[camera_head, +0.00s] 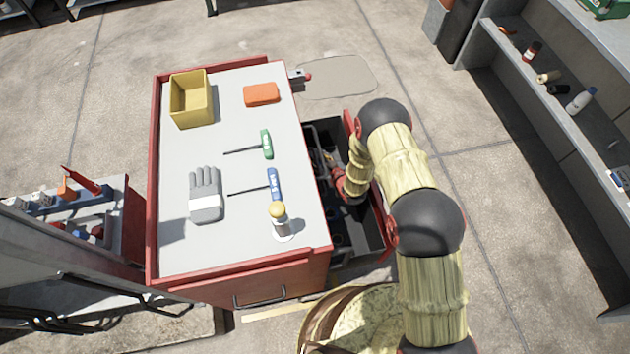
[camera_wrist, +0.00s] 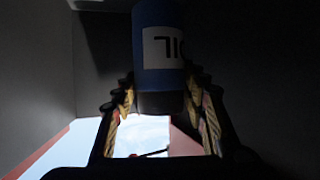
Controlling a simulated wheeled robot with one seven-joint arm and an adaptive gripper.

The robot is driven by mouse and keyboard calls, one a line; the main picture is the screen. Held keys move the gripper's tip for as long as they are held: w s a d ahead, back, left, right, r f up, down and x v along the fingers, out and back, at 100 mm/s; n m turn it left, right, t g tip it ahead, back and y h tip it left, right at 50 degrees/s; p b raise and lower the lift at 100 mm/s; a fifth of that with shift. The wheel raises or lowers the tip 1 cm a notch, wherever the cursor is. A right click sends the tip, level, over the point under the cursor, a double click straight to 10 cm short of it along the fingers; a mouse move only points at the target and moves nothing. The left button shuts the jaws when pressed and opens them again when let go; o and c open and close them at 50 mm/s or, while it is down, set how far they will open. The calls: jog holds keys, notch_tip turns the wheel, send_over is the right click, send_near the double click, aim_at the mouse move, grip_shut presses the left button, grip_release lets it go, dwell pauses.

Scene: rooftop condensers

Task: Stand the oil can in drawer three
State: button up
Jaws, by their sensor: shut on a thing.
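In the wrist view, a blue oil can (camera_wrist: 159,70) with a white label is between the fingers of my gripper (camera_wrist: 163,105), which is shut on it. The label lettering appears upside down. In the head view my arm reaches down into an open dark drawer (camera_head: 372,247) on the right side of the red cabinet. My gripper is low in or over that drawer, mostly hidden by my arm, and the can cannot be made out there. No drawer number is readable. Whether the can touches the drawer bottom cannot be told.
The cabinet top (camera_head: 240,225) carries a yellow bin (camera_head: 190,100), an orange block (camera_head: 261,94), a green-handled screwdriver (camera_head: 266,143), a blue-handled one (camera_head: 274,184), a grey glove (camera_head: 205,195) and a yellow-capped item (camera_head: 279,220). Dark items lie in the drawer. A shelf (camera_head: 560,130) stands right.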

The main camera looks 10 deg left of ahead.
jog(key=shift+w+f+b, duration=0.1)
jog(key=shift+f+b, duration=1.05)
jog(key=shift+f, duration=1.95)
jog(key=shift+f, duration=0.15)
jog(key=o, duration=1.4)
jog(key=p+v, duration=0.4)
jog(key=v, duration=0.8)
